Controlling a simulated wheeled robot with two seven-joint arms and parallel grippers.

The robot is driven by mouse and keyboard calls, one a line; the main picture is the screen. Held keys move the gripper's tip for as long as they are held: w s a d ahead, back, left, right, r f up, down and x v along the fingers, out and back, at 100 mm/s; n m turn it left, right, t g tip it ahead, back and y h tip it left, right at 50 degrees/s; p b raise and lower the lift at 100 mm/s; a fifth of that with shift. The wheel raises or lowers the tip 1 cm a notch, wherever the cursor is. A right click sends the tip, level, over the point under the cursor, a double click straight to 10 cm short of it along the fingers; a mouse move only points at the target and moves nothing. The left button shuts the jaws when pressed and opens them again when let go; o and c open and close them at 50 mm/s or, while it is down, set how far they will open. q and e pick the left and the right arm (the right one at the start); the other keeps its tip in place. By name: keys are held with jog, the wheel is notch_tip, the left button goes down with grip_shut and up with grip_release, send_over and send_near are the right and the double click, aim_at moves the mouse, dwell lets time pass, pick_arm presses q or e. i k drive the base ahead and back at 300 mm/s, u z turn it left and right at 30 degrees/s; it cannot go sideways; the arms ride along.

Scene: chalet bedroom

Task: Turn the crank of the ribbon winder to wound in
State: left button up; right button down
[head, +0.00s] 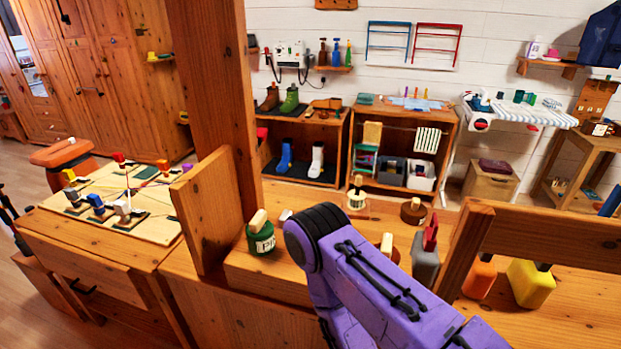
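I cannot make out with certainty which thing is the ribbon winder, and no crank shows clearly. A pale board (155,228) on the low wooden cabinet at the left carries several small coloured blocks and posts with thin lines between them. A small white and yellow round piece with a wooden knob (357,200) and a brown round piece with a knob (413,213) stand on the wooden surface beyond my arm. My purple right arm crosses the lower middle, bent at its dark joint; its gripper is not visible. My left gripper cannot be identified in view.
A wooden post (212,80) and an upright panel (207,210) stand between the left cabinet and the bench.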

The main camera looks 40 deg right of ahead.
aim_at(356, 197)
jog(key=u, duration=1.25)
jog(key=i, duration=1.1)
jog(key=z, duration=2.6)
